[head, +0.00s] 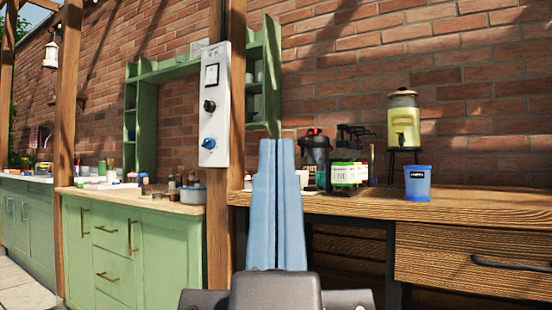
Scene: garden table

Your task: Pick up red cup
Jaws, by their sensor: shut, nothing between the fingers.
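I cannot make out a red cup in the head view. A blue cup (418,184) with a dark label stands upright on the wooden table (475,210) at the right. My gripper (278,146) is in the middle foreground, its two light-blue fingers pointing up and pressed together, with nothing between them. It is apart from the blue cup, to its left in the picture. The fingers cover part of the table and the wall behind them.
A yellow drink dispenser (403,121) stands on a rack behind the blue cup. Green-labelled jars (346,173) and a dark appliance (315,150) are left of it. A wooden post (218,225) with a control box (214,104) and a cluttered green cabinet (140,240) are at left.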

